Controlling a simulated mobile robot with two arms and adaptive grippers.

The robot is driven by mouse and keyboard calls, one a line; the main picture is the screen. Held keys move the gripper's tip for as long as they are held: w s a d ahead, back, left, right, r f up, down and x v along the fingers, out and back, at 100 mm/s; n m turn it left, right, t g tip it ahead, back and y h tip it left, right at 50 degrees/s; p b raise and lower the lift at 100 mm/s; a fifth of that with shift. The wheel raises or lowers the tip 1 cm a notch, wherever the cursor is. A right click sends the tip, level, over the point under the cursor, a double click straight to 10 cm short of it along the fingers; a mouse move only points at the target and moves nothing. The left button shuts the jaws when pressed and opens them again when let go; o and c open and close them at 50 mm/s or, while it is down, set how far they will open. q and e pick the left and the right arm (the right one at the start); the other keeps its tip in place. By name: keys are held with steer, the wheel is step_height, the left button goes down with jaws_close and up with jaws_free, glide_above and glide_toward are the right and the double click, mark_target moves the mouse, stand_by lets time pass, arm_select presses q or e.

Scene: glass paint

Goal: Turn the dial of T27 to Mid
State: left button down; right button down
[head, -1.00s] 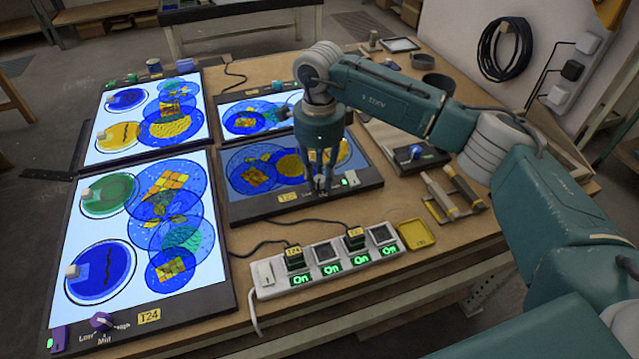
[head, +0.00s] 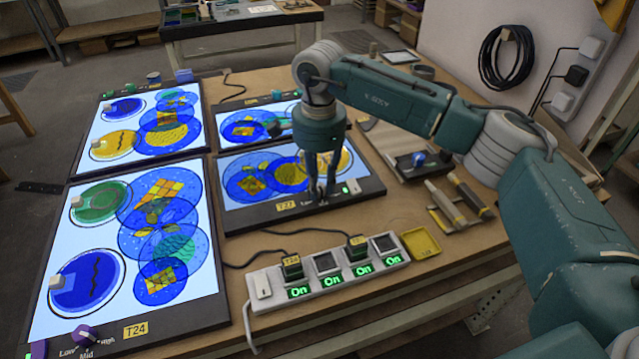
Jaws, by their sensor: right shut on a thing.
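The T27 light panel (head: 230,221) lies in the middle of the table, its screen lit pale blue under blue and yellow round glass pieces. Its yellow T27 tag (head: 286,206) is on the front edge, with dial lettering just right of it. My right gripper (head: 321,199) points down at this front edge, its fingers shut on the dial of T27, which they hide. I cannot read the dial's setting. A small green light (head: 345,189) glows right of the fingers. My left gripper is out of view.
A white power strip (head: 264,292) with several green "On" lights stands in front of T27. The larger T24 panel (head: 205,318) lies left, its purple dial (head: 84,335) near the front. A yellow tray (head: 421,242) and tools (head: 465,190) lie right.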

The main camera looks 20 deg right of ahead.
mark_target(318, 186)
steer(key=shift+r, duration=0.15)
steer(key=c, duration=1.5)
jaws_free()
steer(key=shift+a, duration=0.1)
step_height(318, 186, up, 12)
steer(key=shift+f, duration=0.1)
